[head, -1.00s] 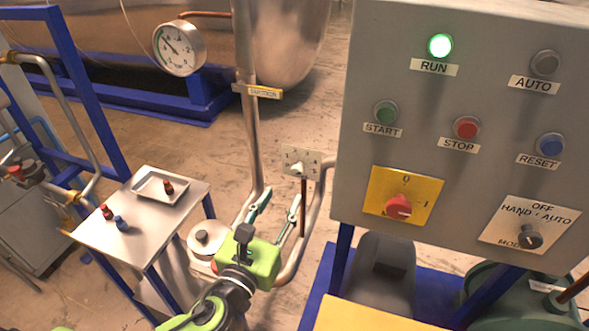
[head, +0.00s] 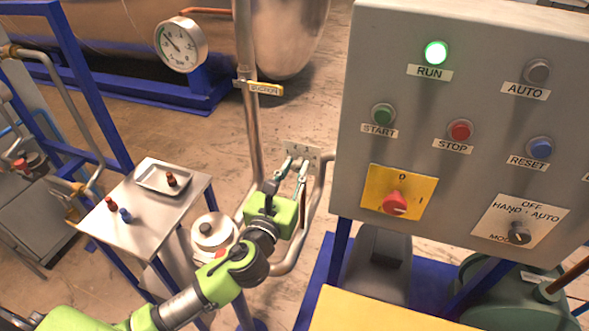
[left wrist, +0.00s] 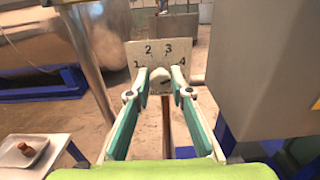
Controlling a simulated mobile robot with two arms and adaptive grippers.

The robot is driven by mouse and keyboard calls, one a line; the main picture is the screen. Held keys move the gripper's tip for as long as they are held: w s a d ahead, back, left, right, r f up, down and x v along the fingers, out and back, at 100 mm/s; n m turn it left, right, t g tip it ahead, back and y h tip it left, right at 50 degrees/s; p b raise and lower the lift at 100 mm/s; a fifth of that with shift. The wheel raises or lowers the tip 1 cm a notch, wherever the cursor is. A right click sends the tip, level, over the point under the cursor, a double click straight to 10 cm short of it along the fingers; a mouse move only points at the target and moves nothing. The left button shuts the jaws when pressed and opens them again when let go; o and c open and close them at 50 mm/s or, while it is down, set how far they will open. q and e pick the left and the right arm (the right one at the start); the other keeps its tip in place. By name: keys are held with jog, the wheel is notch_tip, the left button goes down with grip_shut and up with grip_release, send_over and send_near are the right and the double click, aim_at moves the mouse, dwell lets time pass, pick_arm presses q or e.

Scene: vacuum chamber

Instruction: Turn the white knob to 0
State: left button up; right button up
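The white knob (left wrist: 159,78) is on a pale plate (left wrist: 158,52) marked 1, 2, 3 and 4, seen in the left wrist view. I cannot tell which mark it points to, and I see no 0 on the plate. In the head view the plate (head: 318,153) is on a post left of the grey panel, and my fingers largely cover the knob. My left gripper (head: 295,164) is at the knob. In the left wrist view its fingertips (left wrist: 160,84) are apart, one on each side of the knob; contact is unclear. My right gripper is not in view.
The grey control panel (head: 470,100) is close on the right, with a red switch (head: 395,203) and a black mode knob (head: 518,233). A steel pipe (head: 252,140) rises to the left. A small table (head: 150,225) with a tray (head: 150,181) stands farther left.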

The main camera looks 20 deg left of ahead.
pick_arm(q)
grip_shut()
